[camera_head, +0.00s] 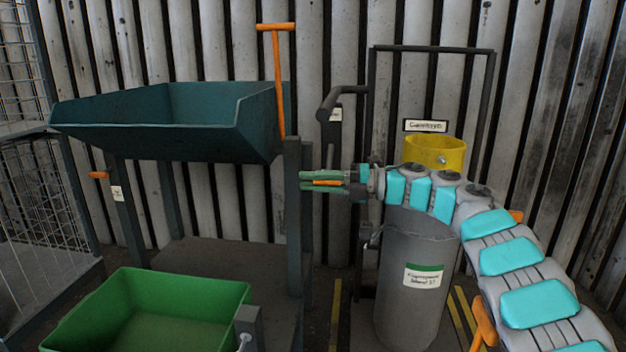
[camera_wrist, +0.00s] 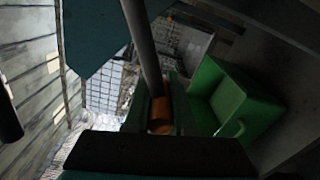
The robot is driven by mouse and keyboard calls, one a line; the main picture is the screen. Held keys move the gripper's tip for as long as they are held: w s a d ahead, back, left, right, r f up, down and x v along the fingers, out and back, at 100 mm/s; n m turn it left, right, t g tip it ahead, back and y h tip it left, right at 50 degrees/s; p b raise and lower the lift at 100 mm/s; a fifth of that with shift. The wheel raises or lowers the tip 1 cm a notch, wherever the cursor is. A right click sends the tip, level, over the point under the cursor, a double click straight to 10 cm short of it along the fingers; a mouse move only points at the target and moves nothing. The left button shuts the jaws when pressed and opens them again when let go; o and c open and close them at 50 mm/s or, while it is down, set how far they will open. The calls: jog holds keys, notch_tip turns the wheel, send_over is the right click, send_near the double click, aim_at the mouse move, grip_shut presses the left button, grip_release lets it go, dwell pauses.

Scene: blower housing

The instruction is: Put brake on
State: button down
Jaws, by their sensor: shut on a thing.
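My gripper (camera_head: 312,182) reaches left from the turquoise-padded arm, beside the right post of the dark teal tipping hopper (camera_head: 195,125). It is shut on a small orange handle (camera_head: 327,183). The handle also shows between the fingers in the wrist view (camera_wrist: 160,115), partly hidden by them. I cannot tell for certain that this handle is the brake. A similar orange handle (camera_head: 99,175) sticks out from the left post, above a small white tag (camera_head: 117,193). A tall orange T-shaped lever (camera_head: 278,80) stands at the hopper's right side.
A green bin (camera_head: 150,285) stands in front of the hopper. A grey cylinder (camera_head: 415,300) with a yellow collar (camera_head: 434,152) stands at right, under my arm. A wire cage (camera_head: 45,200) is at left. A corrugated metal wall (camera_head: 345,25) closes the back.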

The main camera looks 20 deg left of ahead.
jog(key=shift+w+f, duration=0.1)
jog(key=shift+f, duration=0.05)
jog(key=c, duration=0.8)
grip_release()
jog(key=shift+o, duration=0.2)
jog(key=v, duration=0.7)
jog(key=shift+d, duration=0.4)
